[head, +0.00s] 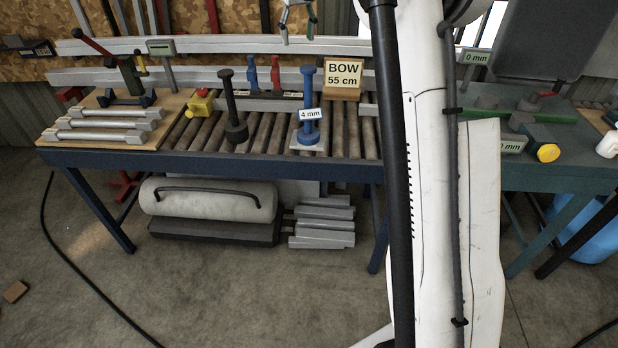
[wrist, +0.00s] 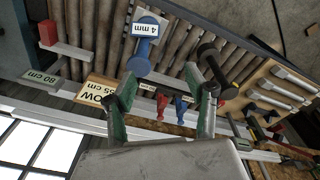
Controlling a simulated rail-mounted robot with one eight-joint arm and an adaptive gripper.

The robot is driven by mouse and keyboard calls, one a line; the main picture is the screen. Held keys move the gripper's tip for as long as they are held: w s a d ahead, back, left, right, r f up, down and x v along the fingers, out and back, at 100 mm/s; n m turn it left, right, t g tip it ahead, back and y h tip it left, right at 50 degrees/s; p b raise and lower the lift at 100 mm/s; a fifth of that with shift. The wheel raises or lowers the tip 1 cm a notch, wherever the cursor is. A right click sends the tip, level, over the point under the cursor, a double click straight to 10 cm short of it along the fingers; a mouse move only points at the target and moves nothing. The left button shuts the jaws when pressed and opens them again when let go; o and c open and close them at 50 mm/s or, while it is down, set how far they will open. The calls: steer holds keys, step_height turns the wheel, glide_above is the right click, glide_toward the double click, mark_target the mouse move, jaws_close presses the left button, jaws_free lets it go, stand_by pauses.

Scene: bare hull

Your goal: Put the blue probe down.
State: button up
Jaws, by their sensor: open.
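The blue probe (head: 308,88) stands upright on a pale square plate (head: 299,146) on the roller table, with a "4 mm" tag on it. In the wrist view the probe (wrist: 142,50) shows beyond my fingertips, clear of them. My gripper (wrist: 160,80) is open, with nothing between its green fingers. In the head view my gripper (head: 297,22) hangs at the top edge, above and behind the probe, partly cut off.
A black probe (head: 233,105) stands left of the blue one. A "BOW 55 cm" sign (head: 343,78) is to the right. Small blue (head: 252,75) and red (head: 275,75) pieces stand behind. A board (head: 85,137) with grey bars lies at left. Bare rollers (head: 268,135) lie between the probes.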

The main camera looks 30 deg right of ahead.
steer(key=s+a+r+t, duration=0.2)
steer(key=s+a, duration=0.4)
steer(key=s, duration=0.5)
steer(key=s+a+r+t, duration=0.1)
steer(key=s+a, duration=0.5)
steer(key=s, duration=0.4)
steer(key=s+a+f+t, duration=0.1)
steer(key=s+a+f, duration=0.2)
steer(key=s+f, duration=0.3)
steer(key=s+a+f+t, duration=0.2)
steer(key=s+f, duration=0.5)
steer(key=s, duration=0.8)
steer(key=shift+s+a+f, duration=0.25)
steer(key=shift+s+a, duration=0.1)
steer(key=shift+a, duration=0.4)
step_height(320, 180, down, 6)
steer(key=b, duration=0.5)
steer(key=shift+r, duration=0.25)
